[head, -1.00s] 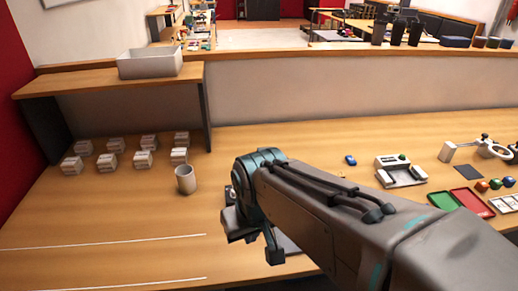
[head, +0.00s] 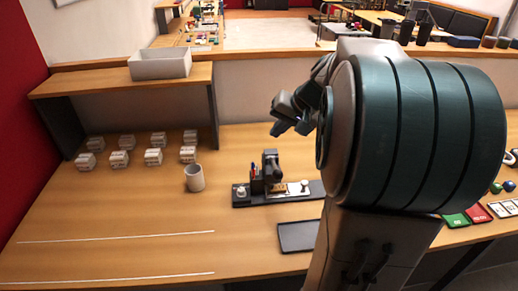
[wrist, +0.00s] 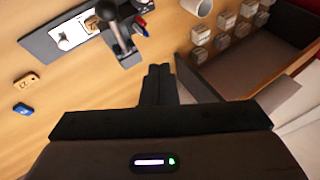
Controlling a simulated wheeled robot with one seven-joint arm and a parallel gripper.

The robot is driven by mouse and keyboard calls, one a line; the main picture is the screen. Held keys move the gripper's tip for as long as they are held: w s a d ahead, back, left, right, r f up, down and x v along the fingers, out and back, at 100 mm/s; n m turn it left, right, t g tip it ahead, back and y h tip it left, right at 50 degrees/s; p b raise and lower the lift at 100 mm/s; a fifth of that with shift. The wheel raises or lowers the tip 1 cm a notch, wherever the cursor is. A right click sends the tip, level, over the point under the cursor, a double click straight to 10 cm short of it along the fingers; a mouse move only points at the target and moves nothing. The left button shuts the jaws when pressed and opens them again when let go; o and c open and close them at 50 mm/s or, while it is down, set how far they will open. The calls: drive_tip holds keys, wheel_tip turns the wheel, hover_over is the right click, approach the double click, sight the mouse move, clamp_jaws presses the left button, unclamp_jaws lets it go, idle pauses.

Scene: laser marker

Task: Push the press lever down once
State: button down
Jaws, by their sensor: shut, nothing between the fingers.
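The press (head: 270,172) stands on a dark base plate (head: 310,190) on the bench in the head view, left of my arm. In the wrist view its grey lever arm (wrist: 119,34) sticks up from the plate at the top, left of my fingers. I cannot tell clearly how far the lever is tilted. My gripper (head: 282,117) is above and slightly right of the press in the head view, touching nothing. In the wrist view its fingers (wrist: 160,70) are together and empty, apart from the lever.
A dark tray (head: 298,236) lies in front of the press. The bench front left is clear.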

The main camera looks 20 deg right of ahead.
drive_tip(key=shift+w+d+r, duration=0.2)
drive_tip(key=shift+w+d, duration=0.05)
drive_tip(key=shift+d, duration=0.2)
drive_tip(key=shift+f, duration=0.1)
drive_tip(key=b, duration=0.6)
approach(275, 166)
drive_tip(key=a, duration=0.1)
drive_tip(key=w+a, duration=0.1)
drive_tip(key=a+f, duration=0.1)
drive_tip(key=shift+w+a, duration=0.15)
drive_tip(key=shift+w, duration=0.05)
drive_tip(key=shift+s+f+b, duration=0.2)
drive_tip(key=shift+f+b, duration=0.15)
drive_tip(key=shift+f, duration=0.1)
idle(1.0)
drive_tip(key=shift+a+f+b, duration=0.1)
drive_tip(key=shift+f+b, duration=0.35)
drive_tip(key=shift+b, duration=0.1)
